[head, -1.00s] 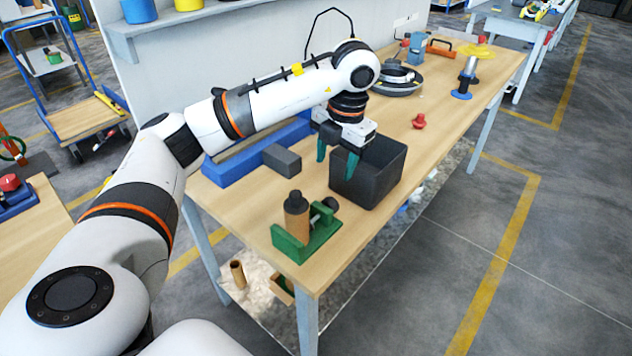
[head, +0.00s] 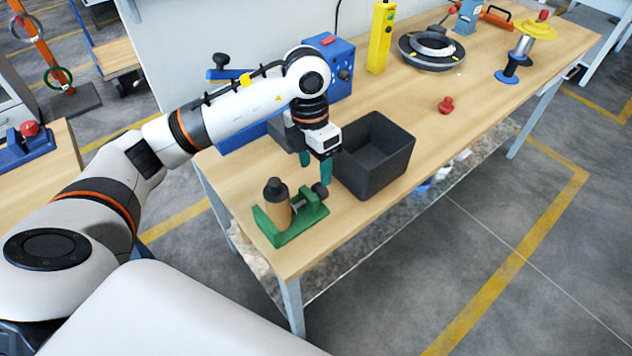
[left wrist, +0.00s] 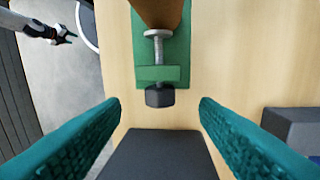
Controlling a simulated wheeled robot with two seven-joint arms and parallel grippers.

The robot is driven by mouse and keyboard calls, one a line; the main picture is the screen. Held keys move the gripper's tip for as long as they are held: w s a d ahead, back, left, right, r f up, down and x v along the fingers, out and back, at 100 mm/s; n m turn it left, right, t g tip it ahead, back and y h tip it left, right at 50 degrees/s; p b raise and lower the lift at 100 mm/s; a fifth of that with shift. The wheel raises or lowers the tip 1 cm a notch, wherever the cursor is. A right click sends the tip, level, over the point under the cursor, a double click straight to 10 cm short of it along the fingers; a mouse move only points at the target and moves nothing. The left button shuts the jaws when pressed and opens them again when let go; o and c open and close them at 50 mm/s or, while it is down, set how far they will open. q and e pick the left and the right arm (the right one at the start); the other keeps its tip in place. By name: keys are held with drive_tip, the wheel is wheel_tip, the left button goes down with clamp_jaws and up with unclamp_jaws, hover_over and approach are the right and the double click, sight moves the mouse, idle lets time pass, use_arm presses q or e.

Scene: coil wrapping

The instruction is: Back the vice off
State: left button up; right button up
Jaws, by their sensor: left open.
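The green vice (head: 290,236) stands near the table's front corner, with a brown cylinder (head: 277,210) with a black top upright in it. Its screw ends in a black knob (head: 320,190), on the bin side. In the left wrist view the knob (left wrist: 160,97) lies ahead, centred between the two teal fingers. My left gripper (head: 316,170) is open and empty, just behind and above the knob, apart from it. What looks like my right gripper (left wrist: 66,37) is small at the top left of the left wrist view; its jaw state is unclear.
A black bin (head: 372,155) stands close right of my left gripper. A grey block (left wrist: 292,135) lies to the right in the left wrist view. A red knobbed piece (head: 446,105), a black ring stack (head: 432,52) and a yellow control box (head: 381,38) stand farther back.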

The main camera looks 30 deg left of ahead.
sight(320, 188)
use_arm(q)
drive_tip(key=f, duration=0.3)
drive_tip(key=f+p, duration=0.1)
drive_tip(key=f, duration=0.1)
drive_tip(key=shift+d+f, duration=0.35)
drive_tip(key=shift+f, duration=0.55)
use_arm(e)
drive_tip(key=shift+w+d+r, duration=0.15)
drive_tip(key=shift+w+r, duration=0.2)
drive_tip(key=shift+w, duration=0.2)
drive_tip(key=shift+w+d+r, duration=0.15)
drive_tip(key=shift+w+r, duration=0.15)
drive_tip(key=shift+w, duration=0.2)
drive_tip(key=shift+s, duration=0.1)
use_arm(q)
drive_tip(key=c, duration=1)
drive_tip(key=shift+d+f+t+y+b, duration=0.2)
drive_tip(key=shift+t+y+b, duration=0.2)
drive_tip(key=shift+y+b, duration=0.65)
drive_tip(key=shift+s+d+r+t+y+b, duration=0.15)
drive_tip(key=shift+t+y+b, duration=0.15)
drive_tip(key=shift+y+b, duration=0.45)
drive_tip(key=shift+r, duration=0.1)
use_arm(e)
drive_tip(key=f, duration=0.3)
drive_tip(key=shift+s+f, duration=0.1)
drive_tip(key=shift+s, duration=0.1)
